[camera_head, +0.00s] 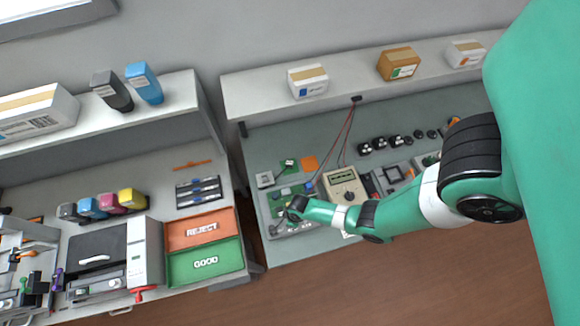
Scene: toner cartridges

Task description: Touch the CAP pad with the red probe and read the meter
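The meter (350,192) is a beige box with a small display, standing on the grey-green bench right of the board fixture. The display is too small to read. A green circuit board (276,203) lies in a grey fixture at the bench's left front; I cannot make out the CAP pad. My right gripper (285,217) reaches in from the right, low over the board. Its fingers are small and dark, so its opening and any hold are unclear. A red lead (347,128) hangs from the shelf edge towards the board and meter; the red probe is not distinguishable. My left gripper is not in view.
Black rollers (379,143) and small parts lie behind my arm. An orange REJECT tray (184,240) and green GOOD tray (235,259) sit on the left bench. Boxes (308,82) stand on the shelf above. A small green board (288,164) lies behind the fixture.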

